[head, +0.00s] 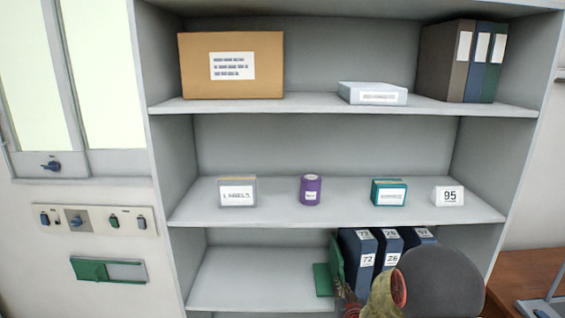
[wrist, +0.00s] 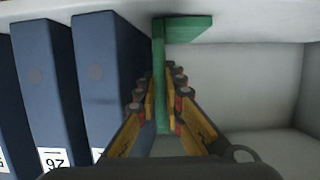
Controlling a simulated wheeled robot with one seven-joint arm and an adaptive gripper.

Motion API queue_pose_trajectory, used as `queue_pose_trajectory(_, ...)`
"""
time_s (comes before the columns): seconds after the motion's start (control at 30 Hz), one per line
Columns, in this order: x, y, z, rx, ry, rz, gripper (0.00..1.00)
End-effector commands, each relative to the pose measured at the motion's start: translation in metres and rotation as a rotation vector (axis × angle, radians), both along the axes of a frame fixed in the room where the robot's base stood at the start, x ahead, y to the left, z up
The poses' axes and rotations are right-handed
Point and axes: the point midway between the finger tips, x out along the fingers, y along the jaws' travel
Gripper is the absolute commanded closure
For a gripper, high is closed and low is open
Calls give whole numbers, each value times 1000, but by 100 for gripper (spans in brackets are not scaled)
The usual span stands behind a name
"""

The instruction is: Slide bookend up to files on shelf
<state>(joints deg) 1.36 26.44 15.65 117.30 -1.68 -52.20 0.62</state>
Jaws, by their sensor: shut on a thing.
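The green bookend (head: 336,262) stands upright on the lowest visible shelf, its flat foot (head: 322,281) reaching left, away from the files. Dark blue files (head: 358,248) stand upright in a row just right of it, with white number labels such as 72 and 26. My gripper (wrist: 160,88) is shut on the bookend's upright plate (wrist: 159,70), one finger on each side. In the wrist view the files (wrist: 105,75) are on the left, close to the plate. I cannot tell whether plate and nearest file touch. In the head view my arm hides the lower files and most of the gripper.
The shelf left of the bookend (head: 245,280) is bare. The shelf above (head: 340,208) holds a label box, a purple can, a teal box and a 95 card. The top shelf holds a cardboard box (head: 231,85), a white box and binders. The right side wall (head: 485,245) bounds the files.

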Motion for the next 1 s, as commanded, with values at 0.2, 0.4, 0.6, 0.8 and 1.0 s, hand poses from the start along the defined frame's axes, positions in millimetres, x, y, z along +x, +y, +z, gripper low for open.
queue_pose_trajectory(0.2,0,-2,0,0,0,-1,100)
queue_pose_trajectory(0.4,0,-4,0,0,-1,-1,100)
queue_pose_trajectory(0.6,0,-5,0,0,-1,-2,100)
queue_pose_trajectory(0.8,0,-7,0,0,-1,-2,100)
queue_pose_trajectory(1.0,0,-7,0,0,-1,-1,86)
